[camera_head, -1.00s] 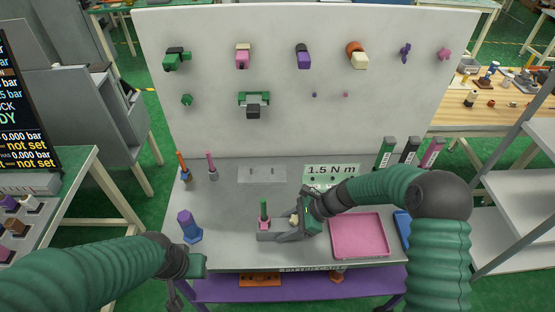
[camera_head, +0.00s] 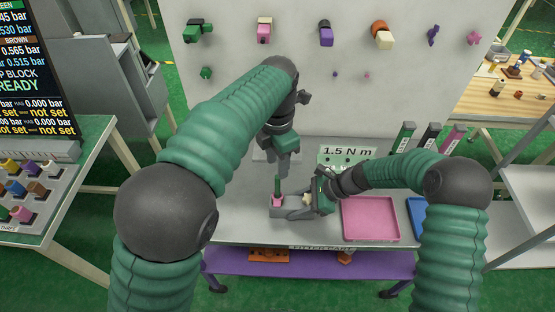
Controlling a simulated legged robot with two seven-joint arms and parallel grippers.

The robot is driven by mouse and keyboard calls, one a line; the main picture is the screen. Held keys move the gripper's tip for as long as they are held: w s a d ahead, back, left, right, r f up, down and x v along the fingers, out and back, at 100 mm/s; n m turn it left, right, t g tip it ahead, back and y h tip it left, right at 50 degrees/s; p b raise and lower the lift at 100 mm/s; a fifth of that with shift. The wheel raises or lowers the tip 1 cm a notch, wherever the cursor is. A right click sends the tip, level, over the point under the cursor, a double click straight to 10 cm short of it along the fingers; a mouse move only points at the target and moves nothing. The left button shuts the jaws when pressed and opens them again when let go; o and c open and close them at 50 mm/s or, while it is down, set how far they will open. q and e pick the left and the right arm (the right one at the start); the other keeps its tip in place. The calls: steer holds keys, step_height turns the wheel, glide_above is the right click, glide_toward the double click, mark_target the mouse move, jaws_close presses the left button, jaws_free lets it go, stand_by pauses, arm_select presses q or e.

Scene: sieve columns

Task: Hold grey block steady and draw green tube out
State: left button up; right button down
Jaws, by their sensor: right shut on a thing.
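The grey block (camera_head: 285,212) lies on the grey bench top. A green tube (camera_head: 278,184) stands upright out of a pink collar (camera_head: 277,200) on the block's left part. My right gripper (camera_head: 296,212) comes in from the right and is shut on the block. My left gripper (camera_head: 283,173) points down just above the tube's top. Its fingers look apart from the tube, but their opening is too small to read.
A pink tray (camera_head: 370,219) lies right of the block, with a blue tray (camera_head: 415,215) beyond it. A 1.5 N m sign (camera_head: 346,154) stands behind. A white pegboard (camera_head: 400,85) with coloured fittings rises at the back.

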mark_target(277, 188)
arm_select(q)
step_height(277, 188, down, 12)
steer(key=shift+r, duration=0.1)
steer(key=shift+c, duration=0.3)
jaws_close()
stand_by(0.4)
steer(key=shift+w, duration=0.1)
stand_by(1.3)
